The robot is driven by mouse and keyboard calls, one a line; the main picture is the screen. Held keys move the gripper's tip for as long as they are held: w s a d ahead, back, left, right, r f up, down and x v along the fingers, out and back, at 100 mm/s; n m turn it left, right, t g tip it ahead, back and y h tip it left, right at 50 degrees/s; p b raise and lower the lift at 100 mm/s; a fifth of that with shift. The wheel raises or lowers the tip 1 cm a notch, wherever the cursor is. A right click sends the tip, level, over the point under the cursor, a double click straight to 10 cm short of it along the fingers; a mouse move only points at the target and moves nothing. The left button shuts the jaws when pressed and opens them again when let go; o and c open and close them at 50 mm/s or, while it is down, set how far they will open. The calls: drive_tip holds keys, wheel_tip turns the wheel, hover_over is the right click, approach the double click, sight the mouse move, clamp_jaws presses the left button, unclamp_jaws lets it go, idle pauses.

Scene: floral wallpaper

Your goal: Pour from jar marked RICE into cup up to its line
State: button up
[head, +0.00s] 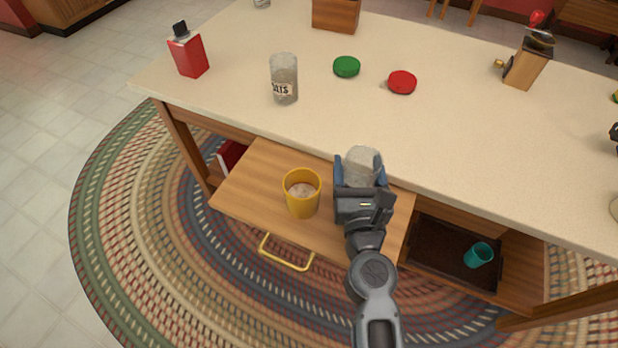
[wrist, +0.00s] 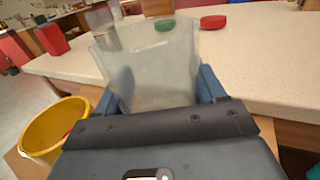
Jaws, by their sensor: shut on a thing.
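My gripper (head: 361,178) is shut on a clear jar (head: 362,160), with one blue finger on each side. In the wrist view the jar (wrist: 150,65) looks translucent and pale; no label shows, and I cannot tell how much is inside. A yellow cup (head: 302,193) stands upright on a pulled-out wooden drawer, left of my gripper and apart from it. Pale contents (head: 301,189) show inside the cup. Its line is not visible. The cup also shows at the left of the wrist view (wrist: 50,137).
On the counter (head: 450,130) stand a jar marked "OATS" (head: 284,80), a green lid (head: 346,67), a red lid (head: 402,82) and a red bottle (head: 188,52). The counter edge is close behind the held jar. A teal cup (head: 478,255) sits in a dark compartment at right.

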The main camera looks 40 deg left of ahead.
sight(362, 149)
drive_tip(key=shift+r, duration=0.1)
wheel_tip(362, 149, up, 5)
drive_tip(key=p, duration=0.5)
idle(0.5)
